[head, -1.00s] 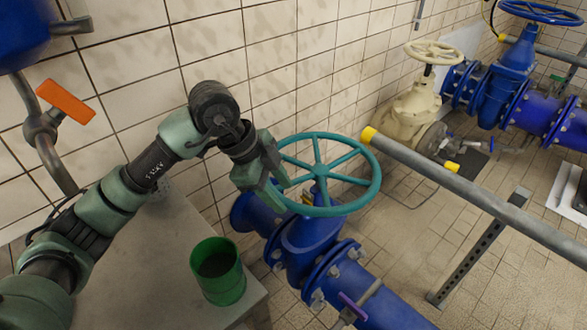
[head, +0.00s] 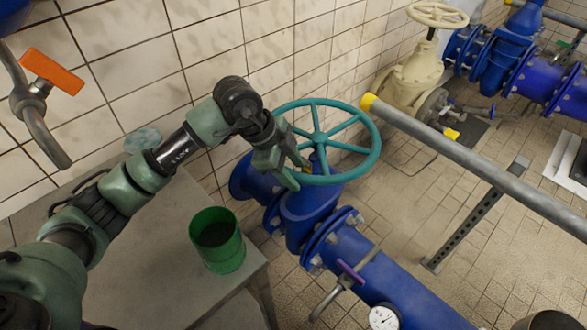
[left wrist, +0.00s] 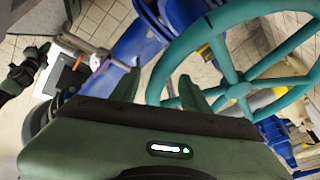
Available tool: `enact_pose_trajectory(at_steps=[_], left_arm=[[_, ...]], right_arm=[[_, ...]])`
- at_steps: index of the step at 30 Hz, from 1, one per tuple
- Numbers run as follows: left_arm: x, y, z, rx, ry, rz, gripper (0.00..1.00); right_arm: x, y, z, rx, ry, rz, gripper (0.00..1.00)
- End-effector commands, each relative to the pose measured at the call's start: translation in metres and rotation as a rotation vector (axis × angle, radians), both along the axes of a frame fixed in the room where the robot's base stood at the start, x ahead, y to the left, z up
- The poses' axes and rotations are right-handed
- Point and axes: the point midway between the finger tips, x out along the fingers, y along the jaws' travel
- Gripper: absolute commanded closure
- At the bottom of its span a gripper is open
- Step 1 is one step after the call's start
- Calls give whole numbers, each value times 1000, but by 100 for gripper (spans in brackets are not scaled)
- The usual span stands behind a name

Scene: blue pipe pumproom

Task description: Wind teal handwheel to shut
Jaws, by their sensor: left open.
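The teal handwheel (head: 370,153) sits on top of a blue valve (head: 312,207), its rim and spokes in clear view. My left gripper (head: 298,175) is open at the left side of the rim, its fingers near the rim and a spoke. In the left wrist view the handwheel (left wrist: 228,62) fills the upper right, and part of its rim shows between the two open fingers of my gripper (left wrist: 160,76). I cannot tell whether they touch it. A dark green and black part at that view's left edge looks like my right arm; its jaws are unclear.
A green cup (head: 217,242) stands on a grey table (head: 165,275) left of the valve. A grey rail (head: 470,160) with a yellow end runs close right of the handwheel. An orange lever (head: 52,72) is on the wall pipe. A cream handwheel (head: 437,15) stands farther back.

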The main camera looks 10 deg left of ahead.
Motion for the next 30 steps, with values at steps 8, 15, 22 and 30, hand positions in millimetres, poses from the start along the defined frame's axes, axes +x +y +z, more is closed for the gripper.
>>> enact_pose_trajectory(at_steps=[8,15,22,30], left_arm=[[0,0,0,0,0,0,100],[0,0,0,0,0,0,100],[0,0,0,1,1,1,100],[0,1,1,1,1,1,100]], right_arm=[[0,0,0,0,0,0,100],[0,0,0,0,0,0,100],[0,0,0,0,-1,0,100],[0,0,0,0,-1,0,100]])
